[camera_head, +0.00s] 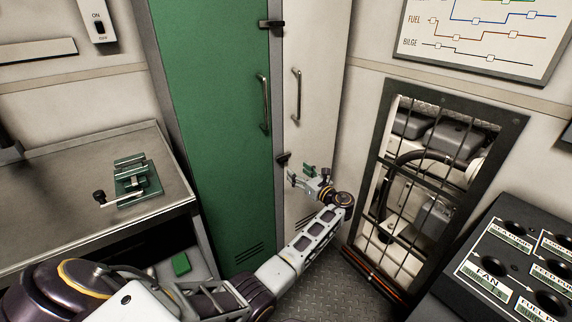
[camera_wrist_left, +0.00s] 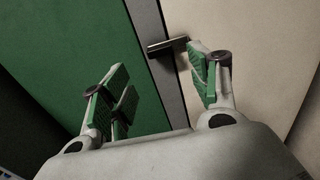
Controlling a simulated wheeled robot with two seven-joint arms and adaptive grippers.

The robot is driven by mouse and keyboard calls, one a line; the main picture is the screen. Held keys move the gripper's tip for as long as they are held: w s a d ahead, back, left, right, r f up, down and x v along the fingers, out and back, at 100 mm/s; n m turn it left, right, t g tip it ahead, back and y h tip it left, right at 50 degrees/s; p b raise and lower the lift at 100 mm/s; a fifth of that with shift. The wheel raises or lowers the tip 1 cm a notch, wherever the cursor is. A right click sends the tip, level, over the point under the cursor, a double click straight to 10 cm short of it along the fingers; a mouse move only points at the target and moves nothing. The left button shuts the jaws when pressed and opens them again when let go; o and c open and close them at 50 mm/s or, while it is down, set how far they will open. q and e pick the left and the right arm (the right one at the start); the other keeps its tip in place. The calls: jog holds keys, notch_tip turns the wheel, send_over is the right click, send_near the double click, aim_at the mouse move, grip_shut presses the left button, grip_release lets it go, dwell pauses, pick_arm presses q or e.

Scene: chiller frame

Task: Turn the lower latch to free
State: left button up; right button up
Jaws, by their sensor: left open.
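The lower latch (camera_head: 283,159) is a small dark bar at the seam between the green locker door (camera_head: 210,120) and the cream door (camera_head: 312,110). In the left wrist view the latch (camera_wrist_left: 165,47) lies roughly crosswise over the grey strip, its left end at the green door's edge. My left gripper (camera_head: 302,175) is just below and right of the latch in the head view. In the wrist view the gripper (camera_wrist_left: 158,72) is open, with green pads and nothing between them. The latch's right end appears close to the right fingertip; I cannot tell if they touch. My right gripper is out of view.
A similar upper latch (camera_head: 271,24) and two vertical handles are higher on the doors. A bench (camera_head: 60,215) with a green fixture (camera_head: 133,180) stands at the left. A barred frame (camera_head: 372,180) and a switch panel (camera_head: 505,205) are at the right.

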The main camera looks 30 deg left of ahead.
aim_at(285, 161)
pick_arm(q)
jog(key=b+x, duration=0.1)
jog(key=x, duration=0.7)
jog(key=shift+w+a, duration=0.1)
jog(key=shift+a, duration=0.05)
jog(key=shift+w+a+b, duration=0.15)
jog(key=shift+a+b, duration=0.15)
jog(key=shift+a, duration=0.1)
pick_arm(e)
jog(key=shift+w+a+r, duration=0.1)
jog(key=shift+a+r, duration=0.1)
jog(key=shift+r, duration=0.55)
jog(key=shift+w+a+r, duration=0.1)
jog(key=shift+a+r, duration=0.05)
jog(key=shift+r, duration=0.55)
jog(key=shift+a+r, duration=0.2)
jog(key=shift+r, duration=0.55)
pick_arm(q)
jog(key=shift+c, duration=0.3)
jog(key=c, duration=1)
